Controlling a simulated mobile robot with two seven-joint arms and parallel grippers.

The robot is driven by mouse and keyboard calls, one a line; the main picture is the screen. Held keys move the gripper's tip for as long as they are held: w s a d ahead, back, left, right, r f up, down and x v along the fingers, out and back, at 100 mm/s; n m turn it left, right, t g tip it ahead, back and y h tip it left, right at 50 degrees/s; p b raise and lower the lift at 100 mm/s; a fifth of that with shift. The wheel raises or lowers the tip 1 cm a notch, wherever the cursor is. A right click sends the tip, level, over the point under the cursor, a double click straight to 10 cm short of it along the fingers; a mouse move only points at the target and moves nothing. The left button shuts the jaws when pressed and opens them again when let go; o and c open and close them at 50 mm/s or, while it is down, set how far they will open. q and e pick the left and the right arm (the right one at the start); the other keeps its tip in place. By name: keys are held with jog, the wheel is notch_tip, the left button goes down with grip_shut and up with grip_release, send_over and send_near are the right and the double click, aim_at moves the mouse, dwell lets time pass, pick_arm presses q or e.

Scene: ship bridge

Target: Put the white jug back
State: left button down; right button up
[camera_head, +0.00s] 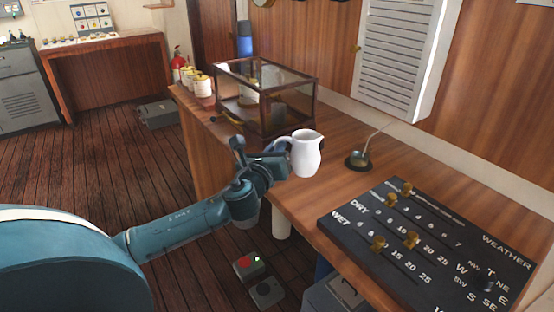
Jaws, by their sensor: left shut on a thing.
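The white jug (306,156) is upright over the front edge of the wooden counter (350,205), in front of the glass case. I cannot tell whether the jug's base touches the counter. My right gripper is not in view.
A glass case (262,100) with a dark frame stands behind the jug. A small dark lamp or stand (358,160) is to the right. A black weather board (430,245) with brass knobs lies at front right. Several white canisters (202,86) stand at the far end.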

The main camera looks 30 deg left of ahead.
pick_arm(q)
jog(key=shift+f, duration=1)
jog(key=shift+f, duration=0.1)
jog(key=shift+f, duration=0.15)
jog(key=c, duration=1.5)
grip_release()
